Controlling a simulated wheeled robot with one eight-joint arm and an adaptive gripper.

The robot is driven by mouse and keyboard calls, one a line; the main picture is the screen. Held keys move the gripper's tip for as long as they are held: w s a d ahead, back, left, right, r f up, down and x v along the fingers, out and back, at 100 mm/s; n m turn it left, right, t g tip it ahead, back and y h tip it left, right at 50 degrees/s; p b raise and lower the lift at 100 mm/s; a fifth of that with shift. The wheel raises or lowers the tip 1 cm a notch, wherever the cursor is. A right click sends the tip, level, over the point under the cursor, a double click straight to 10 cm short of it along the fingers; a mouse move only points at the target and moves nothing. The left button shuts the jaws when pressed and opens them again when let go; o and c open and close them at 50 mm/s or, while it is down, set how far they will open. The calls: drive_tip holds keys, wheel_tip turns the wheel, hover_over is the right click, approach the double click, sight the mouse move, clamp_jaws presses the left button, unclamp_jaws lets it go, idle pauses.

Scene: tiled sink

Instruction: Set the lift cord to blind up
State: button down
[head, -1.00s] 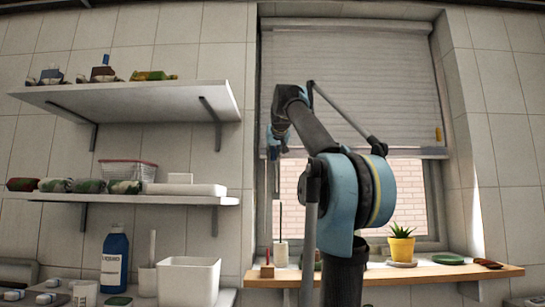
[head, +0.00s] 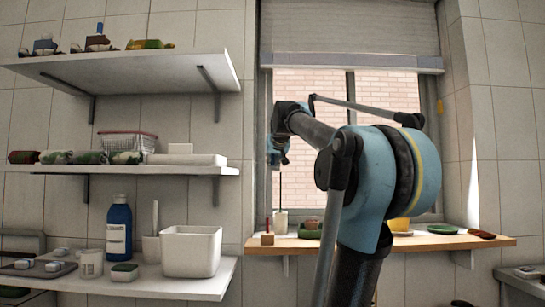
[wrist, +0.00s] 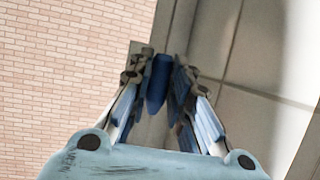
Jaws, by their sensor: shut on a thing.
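The window blind (head: 345,30) is gathered high in the frame, its bottom rail (head: 350,62) level. Most of the window glass below it is uncovered, with brick showing outside. My gripper (head: 278,148) is at the left side of the window, well below the rail. In the wrist view my gripper (wrist: 160,68) is closed around a dark blue, elongated pull (wrist: 157,85), seemingly the lift cord's end. The pull is mostly hidden by my gripper in the head view.
A wooden sill (head: 460,243) below holds a white cup with a stick (head: 281,222), a yellow pot (head: 399,224) mostly behind my arm, and green dishes. Wall shelves (head: 130,72) with goods stand left. A small yellow piece (head: 440,107) is at the window's right edge.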

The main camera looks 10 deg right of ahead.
drive_tip(key=shift+w, duration=0.1)
drive_tip(key=c, duration=1.5)
unclamp_jaws()
drive_tip(key=shift+w+f, duration=0.1)
drive_tip(key=shift+w, duration=0.1)
drive_tip(key=shift+o, duration=0.2)
drive_tip(key=shift+s, duration=0.15)
drive_tip(key=v, duration=1.1)
drive_tip(key=shift+s+r, duration=0.25)
drive_tip(key=shift+s, duration=0.1)
